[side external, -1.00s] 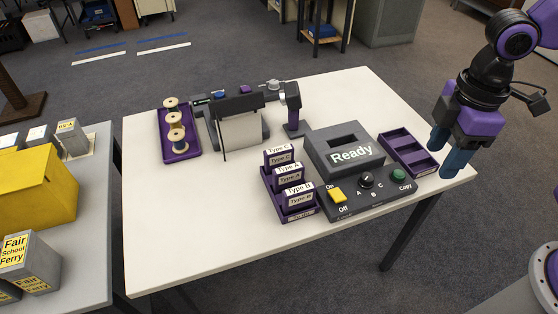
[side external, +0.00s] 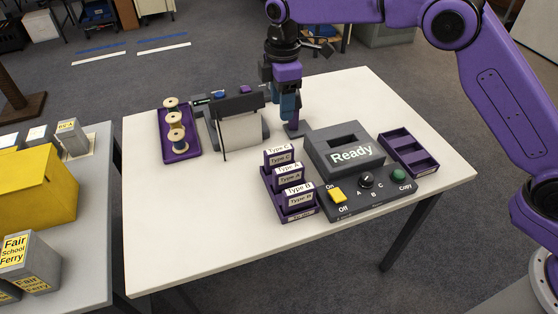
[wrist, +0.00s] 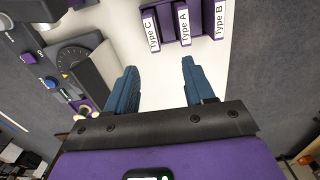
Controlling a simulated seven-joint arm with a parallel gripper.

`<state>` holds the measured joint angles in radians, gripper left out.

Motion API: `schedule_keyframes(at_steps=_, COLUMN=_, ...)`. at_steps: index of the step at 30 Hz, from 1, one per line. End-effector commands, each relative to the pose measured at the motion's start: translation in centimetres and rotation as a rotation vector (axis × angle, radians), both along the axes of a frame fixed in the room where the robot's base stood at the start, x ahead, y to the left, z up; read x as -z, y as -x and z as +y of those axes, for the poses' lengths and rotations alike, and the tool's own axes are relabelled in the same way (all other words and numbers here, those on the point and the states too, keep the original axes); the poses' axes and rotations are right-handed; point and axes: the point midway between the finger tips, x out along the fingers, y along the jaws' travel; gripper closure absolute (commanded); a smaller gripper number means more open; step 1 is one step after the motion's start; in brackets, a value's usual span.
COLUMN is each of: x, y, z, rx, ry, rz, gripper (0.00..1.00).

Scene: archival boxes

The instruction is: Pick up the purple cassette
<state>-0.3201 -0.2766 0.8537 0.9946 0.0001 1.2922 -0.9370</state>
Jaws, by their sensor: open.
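Several purple cassettes stand in a purple rack (side external: 302,216) near the table's middle. They are the Type C cassette (side external: 278,152), the Type A cassette (side external: 290,172) and the Type B cassette (side external: 299,194). The wrist view shows their white labels at the top: Type C (wrist: 151,35), Type A (wrist: 184,25) and Type B (wrist: 219,20). My gripper (side external: 289,112) is above the table, behind the rack in the side view, with its blue fingers pointing down. It also shows in the wrist view (wrist: 159,66), open with nothing between the fingers and apart from the cassettes.
A grey machine with paper (side external: 242,130) and a purple tray of spools (side external: 182,152) stand left. The table's front left is clear.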

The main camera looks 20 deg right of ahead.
Motion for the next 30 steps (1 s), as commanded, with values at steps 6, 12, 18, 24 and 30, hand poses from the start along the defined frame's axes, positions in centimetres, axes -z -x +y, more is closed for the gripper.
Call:
schedule_keyframes(at_steps=6, x=1.6, y=-2.0, z=0.3, rx=-0.035, ry=0.001, rz=0.002, gripper=0.47)
schedule_keyframes(at_steps=12, x=3.3, y=-2.3, z=0.2, rx=-0.039, ry=0.003, rz=0.005, gripper=0.47)
schedule_keyframes(at_steps=18, x=7.0, y=-2.2, z=0.2, rx=-0.038, ry=0.004, rz=0.005, gripper=0.47)
schedule_keyframes(at_steps=24, x=10.7, y=-2.2, z=0.2, rx=-0.037, ry=0.004, rz=0.005, gripper=0.47)
schedule_keyframes(at_steps=30, x=13.3, y=-2.2, z=0.2, rx=-0.037, ry=0.002, rz=0.003, gripper=0.47)
